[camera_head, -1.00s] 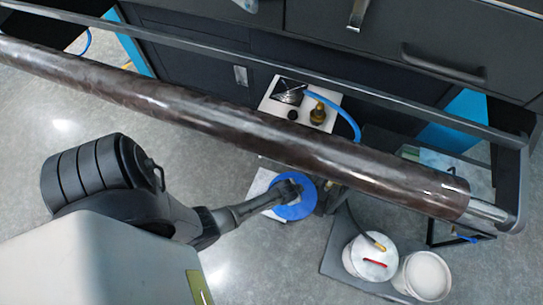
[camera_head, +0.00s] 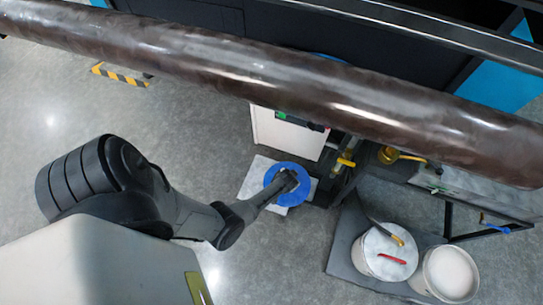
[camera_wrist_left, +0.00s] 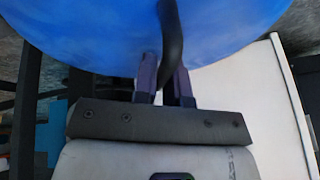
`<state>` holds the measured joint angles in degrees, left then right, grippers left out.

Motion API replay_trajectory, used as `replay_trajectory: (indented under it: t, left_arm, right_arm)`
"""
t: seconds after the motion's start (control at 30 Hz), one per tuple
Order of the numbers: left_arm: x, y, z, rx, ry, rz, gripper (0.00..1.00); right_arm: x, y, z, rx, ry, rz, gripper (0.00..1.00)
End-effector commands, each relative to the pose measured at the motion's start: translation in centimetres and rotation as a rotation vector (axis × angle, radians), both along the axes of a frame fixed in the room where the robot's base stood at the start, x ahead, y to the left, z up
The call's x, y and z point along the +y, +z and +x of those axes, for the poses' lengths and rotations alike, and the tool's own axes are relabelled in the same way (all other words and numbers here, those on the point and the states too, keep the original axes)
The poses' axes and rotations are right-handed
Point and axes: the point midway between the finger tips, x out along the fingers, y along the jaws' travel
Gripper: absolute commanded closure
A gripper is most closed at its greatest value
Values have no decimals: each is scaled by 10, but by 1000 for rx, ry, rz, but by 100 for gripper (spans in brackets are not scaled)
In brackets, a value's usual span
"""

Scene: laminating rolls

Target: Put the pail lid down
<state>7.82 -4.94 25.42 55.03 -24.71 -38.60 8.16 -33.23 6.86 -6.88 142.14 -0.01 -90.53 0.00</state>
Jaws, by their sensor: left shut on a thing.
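The pail lid (camera_head: 292,199) is a round blue disc low over the floor. It fills the top of the left wrist view (camera_wrist_left: 80,35), with a black curved handle (camera_wrist_left: 171,35) on it. My left gripper (camera_head: 290,179) is shut on this handle, which passes between its two fingers (camera_wrist_left: 165,80). A pale square sheet (camera_head: 250,191) lies on the floor under the lid, its corners showing around the disc. I cannot tell whether the lid touches it. My right gripper is not in view.
A long dark glossy roll (camera_head: 250,75) spans the upper view. A white box unit (camera_head: 285,135) stands just behind the sheet. Two white pails (camera_head: 391,250) (camera_head: 450,272) stand on a dark mat (camera_head: 345,255) at the right. Grey floor in front of the sheet is clear.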

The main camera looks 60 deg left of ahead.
Motion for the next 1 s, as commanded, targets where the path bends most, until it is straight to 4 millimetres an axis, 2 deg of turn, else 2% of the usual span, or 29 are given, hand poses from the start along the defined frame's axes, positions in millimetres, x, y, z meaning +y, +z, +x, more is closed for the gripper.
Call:
replay_trajectory:
  t: [0.03, 0.1, 0.4, 0.73, 1.0]
  left_arm:
    - [11, -12, -7, 1, 2, 3, 100]
    - [24, -22, -16, 2, 2, 3, 100]
    - [61, -46, -41, 0, 1, 2, 100]
    - [68, -54, -47, -1, -1, 1, 100]
    - [68, -85, -47, 0, -1, -1, 100]
  right_arm:
    - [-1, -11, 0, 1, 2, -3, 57]
    - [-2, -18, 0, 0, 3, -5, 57]
    - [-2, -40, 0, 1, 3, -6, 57]
    - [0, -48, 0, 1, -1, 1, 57]
    - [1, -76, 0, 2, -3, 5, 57]
